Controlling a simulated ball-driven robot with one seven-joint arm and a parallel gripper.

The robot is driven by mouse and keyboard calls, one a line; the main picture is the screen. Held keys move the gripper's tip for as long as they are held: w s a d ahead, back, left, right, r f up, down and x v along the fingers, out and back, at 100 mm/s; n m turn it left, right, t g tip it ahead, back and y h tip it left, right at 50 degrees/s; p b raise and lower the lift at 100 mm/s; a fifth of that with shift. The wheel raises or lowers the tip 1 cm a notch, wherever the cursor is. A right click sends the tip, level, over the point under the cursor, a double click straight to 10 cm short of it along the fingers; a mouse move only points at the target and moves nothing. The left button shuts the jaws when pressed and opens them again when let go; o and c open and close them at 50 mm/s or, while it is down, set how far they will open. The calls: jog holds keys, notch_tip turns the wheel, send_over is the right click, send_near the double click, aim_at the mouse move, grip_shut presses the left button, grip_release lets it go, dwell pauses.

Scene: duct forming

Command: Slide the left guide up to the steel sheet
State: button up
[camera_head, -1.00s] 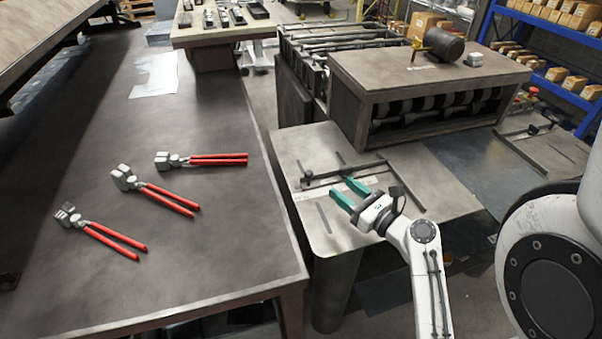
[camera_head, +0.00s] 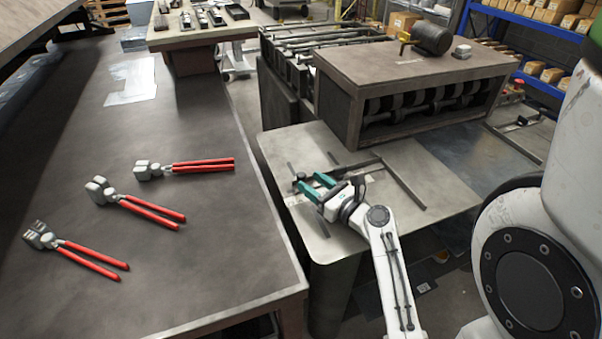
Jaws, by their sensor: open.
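The left guide (camera_head: 403,184) is a dark bar on the pale machine table, with a second bar (camera_head: 352,167) running from its far end to a small dark knob (camera_head: 298,178) at the left. The steel sheet (camera_head: 470,165) is the bluish-grey flat sheet to the right of the guide. A strip of bare table shows between them. My gripper (camera_head: 309,181) has teal fingers, spread open, by the knob end of the second bar. I cannot tell whether the fingers touch the knob or stand around it. My gripper and wrist hide part of the table.
The roller machine (camera_head: 425,100) stands behind the table, with a dark cylinder (camera_head: 432,39) on top. Another guide bar (camera_head: 520,130) lies at the far right. On the left, a workbench (camera_head: 215,265) holds red-handled pliers (camera_head: 145,208). Slots (camera_head: 323,226) mark the machine table.

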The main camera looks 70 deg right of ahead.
aim_at(305, 177)
jog(key=shift+p+x, duration=0.3)
jog(key=shift+x, duration=2.1)
jog(key=shift+c, duration=0.5)
grip_shut()
